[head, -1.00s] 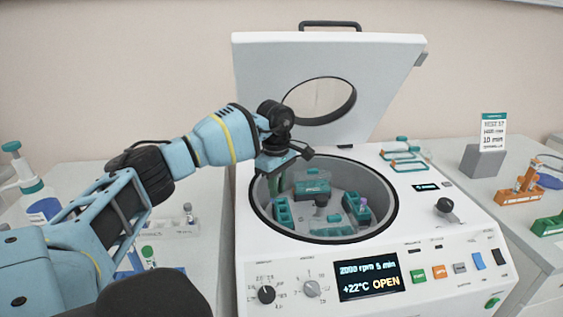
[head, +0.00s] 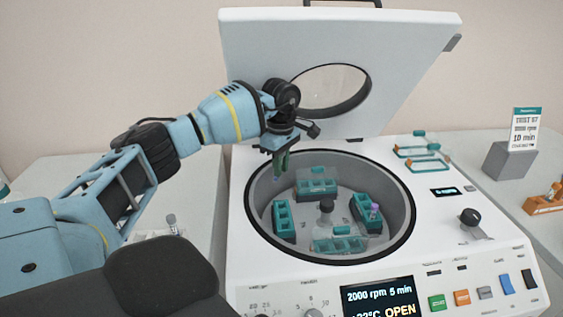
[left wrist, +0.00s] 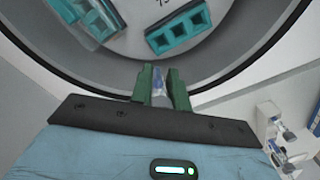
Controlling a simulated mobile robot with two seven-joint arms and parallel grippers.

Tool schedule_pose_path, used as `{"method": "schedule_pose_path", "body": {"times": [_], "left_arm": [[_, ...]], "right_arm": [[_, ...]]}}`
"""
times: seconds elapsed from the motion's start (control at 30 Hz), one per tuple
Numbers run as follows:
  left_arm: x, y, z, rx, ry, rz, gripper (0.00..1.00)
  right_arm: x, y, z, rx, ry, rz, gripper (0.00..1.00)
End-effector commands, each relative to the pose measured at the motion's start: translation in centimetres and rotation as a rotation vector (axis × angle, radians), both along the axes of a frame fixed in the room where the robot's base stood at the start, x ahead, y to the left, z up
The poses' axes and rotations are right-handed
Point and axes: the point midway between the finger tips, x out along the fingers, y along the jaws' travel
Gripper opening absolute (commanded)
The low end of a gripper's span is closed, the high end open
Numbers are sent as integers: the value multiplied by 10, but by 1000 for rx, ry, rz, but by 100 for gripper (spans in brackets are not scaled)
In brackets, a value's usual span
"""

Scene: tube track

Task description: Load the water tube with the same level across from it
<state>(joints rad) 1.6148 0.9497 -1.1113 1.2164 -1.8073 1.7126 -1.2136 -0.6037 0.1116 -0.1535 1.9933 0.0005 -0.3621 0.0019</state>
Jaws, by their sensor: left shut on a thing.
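My left gripper (head: 281,166) hangs over the left rim of the open centrifuge bowl (head: 400,205). In the left wrist view its green fingers (left wrist: 160,85) are shut on a clear and bluish tube (left wrist: 159,88). The tube's liquid level is too small to read. The rotor in the bowl carries several teal buckets: a left one (head: 284,222), a back one (head: 316,186), a front one (head: 340,245) and a right one (head: 362,212). A tube with a purple cap (head: 374,209) stands in the right bucket. My right gripper is not in view.
The centrifuge lid (head: 300,50) stands open behind the bowl. A display (head: 378,297) reads 2000 rpm 5 min and OPEN. Teal-ended racks (head: 420,150) lie on the machine top. A sign (head: 525,130) and an orange rack (head: 543,203) are at right. Another tube (head: 172,224) shows at left.

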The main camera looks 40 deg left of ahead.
Motion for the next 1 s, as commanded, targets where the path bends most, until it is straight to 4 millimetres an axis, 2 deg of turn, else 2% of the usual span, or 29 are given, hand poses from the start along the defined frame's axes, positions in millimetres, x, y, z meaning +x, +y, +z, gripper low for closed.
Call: {"method": "schedule_pose_path", "body": {"times": [0.27,0.8,1.0], "left_arm": [[0,0,-5,0,2,-1,0],[-1,0,-44,0,3,0,0],[0,0,-48,-1,0,0,0]], "right_arm": [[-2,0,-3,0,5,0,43],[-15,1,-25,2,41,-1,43],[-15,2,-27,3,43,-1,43]]}}
